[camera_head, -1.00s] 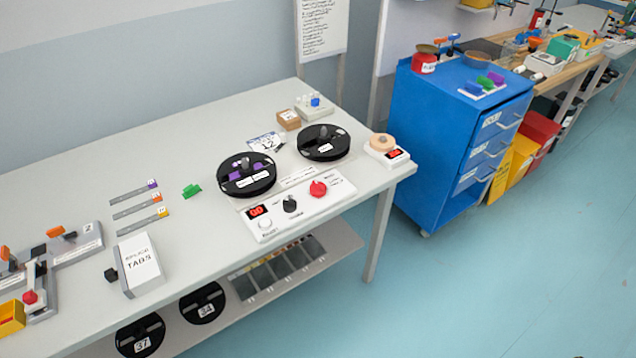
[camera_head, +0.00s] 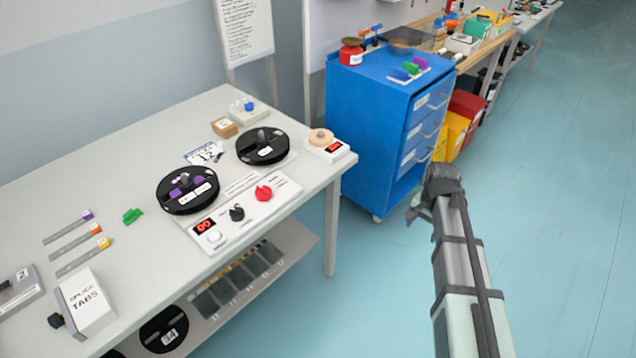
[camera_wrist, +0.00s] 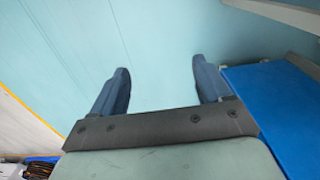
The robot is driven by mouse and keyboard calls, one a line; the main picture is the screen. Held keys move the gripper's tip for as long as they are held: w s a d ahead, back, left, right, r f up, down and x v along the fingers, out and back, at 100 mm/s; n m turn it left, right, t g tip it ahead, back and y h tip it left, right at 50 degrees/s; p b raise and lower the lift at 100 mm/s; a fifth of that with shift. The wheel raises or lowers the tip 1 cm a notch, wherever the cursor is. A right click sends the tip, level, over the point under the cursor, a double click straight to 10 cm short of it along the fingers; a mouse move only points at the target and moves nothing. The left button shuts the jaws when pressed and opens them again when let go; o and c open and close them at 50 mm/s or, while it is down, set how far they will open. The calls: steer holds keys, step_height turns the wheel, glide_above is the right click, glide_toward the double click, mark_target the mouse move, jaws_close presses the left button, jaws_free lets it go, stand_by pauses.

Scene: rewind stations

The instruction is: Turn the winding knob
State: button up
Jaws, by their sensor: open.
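A white control panel (camera_head: 284,187) lies along the bench's front edge. It bears a black knob (camera_head: 237,213), a red knob (camera_head: 264,193), a red-lit display (camera_head: 204,226) and a white button (camera_head: 214,236). The knob labels are too small to read, so I cannot tell which is the winding knob. Two black reels stand behind it, a left one (camera_head: 187,205) and a right one (camera_head: 275,151). My gripper (camera_head: 430,195) is over the floor, right of the bench and well apart from the knobs. In the wrist view my gripper (camera_wrist: 160,75) is open and empty, with only floor between its fingers.
A blue drawer cabinet (camera_head: 370,130) stands between the bench and my gripper's far side; its blue also shows in the wrist view (camera_wrist: 270,115). A tape roll on a small scale-like base (camera_head: 325,148) sits at the bench's right corner. The floor (camera_head: 560,200) is clear.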

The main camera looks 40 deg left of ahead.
steer(key=s+a+r, duration=0.3)
steer(key=a+r, duration=0.2)
steer(key=a, duration=0.7)
glide_toward(263, 189)
step_height(263, 189, down, 9)
steer(key=shift+a+f, duration=0.1)
steer(key=shift+f, duration=0.05)
steer(key=shift+c, duration=0.3)
steer(key=c, duration=0.9)
steer(key=shift+c, duration=0.2)
